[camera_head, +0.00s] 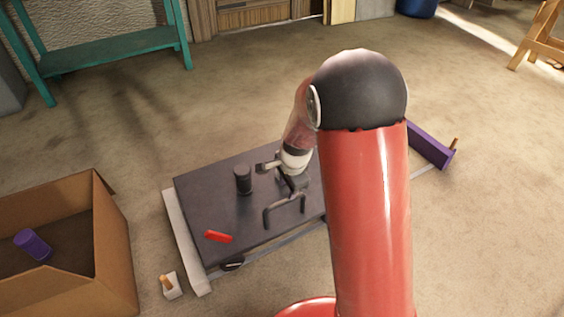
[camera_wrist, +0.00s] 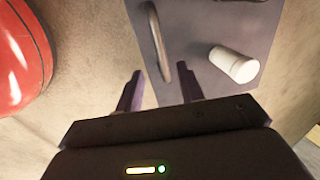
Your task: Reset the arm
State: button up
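My gripper (camera_wrist: 161,73) is open in the wrist view, its two dark purplish fingers spread apart. A dark bar (camera_wrist: 157,42) shows beyond and partly between the fingertips; I cannot tell its distance from them. In the head view my red arm reaches down over a dark board on the floor (camera_head: 205,188). My gripper end is low over the board, beside a dark bent bracket (camera_head: 284,208), and blends with it. My own arm hides the board's right part.
A dark cylinder (camera_head: 243,180) and a red block (camera_head: 218,237) are on the board. A cardboard box (camera_head: 118,245) holding a purple cylinder (camera_head: 33,245) stands left. A small pegged white block (camera_head: 172,286) is near it. A purple beam (camera_head: 428,147) lies right.

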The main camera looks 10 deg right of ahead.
jog(key=s+d+r+n+t+p, duration=0.1)
jog(key=s+r+n+p, duration=0.3)
jog(key=r, duration=0.6)
jog(key=s+d+r+n+t+p, duration=0.1)
jog(key=s+r+n, duration=0.2)
jog(key=s+r, duration=0.55)
jog(key=s+d+r+n+t+p, duration=0.1)
jog(key=s+d+r+n+p, duration=0.1)
jog(key=s+r+n, duration=0.5)
jog(key=s+r+p, duration=0.1)
jog(key=s+r, duration=0.4)
jog(key=r, duration=0.1)
jog(key=shift+s+d+t+h+p, duration=0.25)
jog(key=shift+d+t+h+p, duration=0.05)
jog(key=shift+h, duration=0.1)
jog(key=shift+c, duration=0.5)
